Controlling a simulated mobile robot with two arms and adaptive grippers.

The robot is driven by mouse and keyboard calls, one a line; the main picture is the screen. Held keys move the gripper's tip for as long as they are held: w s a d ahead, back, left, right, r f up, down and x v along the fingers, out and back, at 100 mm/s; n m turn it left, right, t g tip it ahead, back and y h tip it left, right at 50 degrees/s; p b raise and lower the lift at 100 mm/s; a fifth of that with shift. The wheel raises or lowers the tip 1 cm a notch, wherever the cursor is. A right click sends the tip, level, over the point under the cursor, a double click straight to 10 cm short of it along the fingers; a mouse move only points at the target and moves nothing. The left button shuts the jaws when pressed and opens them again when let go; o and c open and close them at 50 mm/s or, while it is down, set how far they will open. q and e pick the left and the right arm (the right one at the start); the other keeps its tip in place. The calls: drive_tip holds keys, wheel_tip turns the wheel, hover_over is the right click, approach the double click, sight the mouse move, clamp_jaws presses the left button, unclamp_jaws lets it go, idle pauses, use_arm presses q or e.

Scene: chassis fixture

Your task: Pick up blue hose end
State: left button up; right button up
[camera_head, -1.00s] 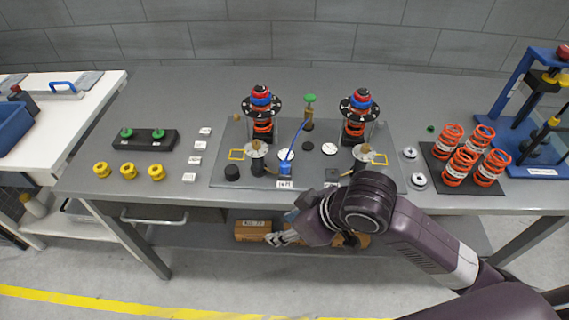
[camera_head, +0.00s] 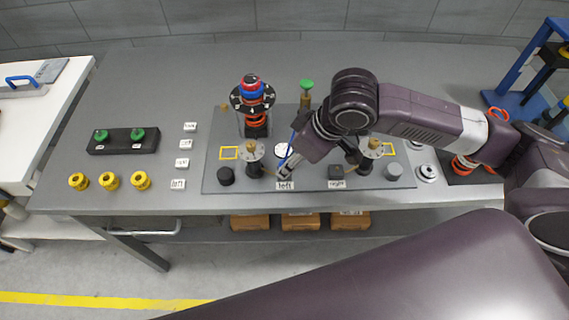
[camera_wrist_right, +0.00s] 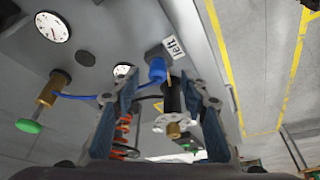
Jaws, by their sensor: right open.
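The blue hose end (camera_wrist_right: 157,70) is a blue block beside the "left" label (camera_wrist_right: 174,47) in the right wrist view. The thin blue hose (camera_wrist_right: 75,97) runs from it toward a brass fitting with a green cap (camera_wrist_right: 47,90). My right gripper (camera_wrist_right: 165,88) is open, with the hose end showing in the gap beyond its fingertips; I cannot tell whether they touch it. In the head view my right gripper (camera_head: 284,178) is low over the front of the grey fixture plate (camera_head: 235,187) by the "left" label, and it hides the hose end. My left gripper is not in view.
A shock assembly (camera_head: 254,105) with a red cap stands behind my right gripper. A brass-topped post (camera_head: 254,155) stands close on its left. Yellow knobs (camera_head: 109,181) and white labels (camera_head: 182,163) lie further left. My right arm covers the right part of the plate.

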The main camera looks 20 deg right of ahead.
drive_tip(key=shift+w+a+f, duration=0.25)
drive_tip(key=shift+w+f, duration=0.2)
drive_tip(key=shift+f, duration=0.2)
drive_tip(key=shift+w+a+f, duration=0.25)
drive_tip(key=shift+w+f, duration=0.15)
drive_tip(key=shift+f, duration=0.2)
drive_tip(key=shift+w+a+f, duration=0.1)
drive_tip(key=shift+a+f, duration=0.05)
drive_tip(key=shift+f, duration=0.35)
drive_tip(key=c, duration=0.7)
drive_tip(key=shift+c, duration=1.2)
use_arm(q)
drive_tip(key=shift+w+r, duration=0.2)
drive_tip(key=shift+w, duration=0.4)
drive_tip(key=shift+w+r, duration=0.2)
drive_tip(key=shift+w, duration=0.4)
use_arm(e)
clamp_jaws()
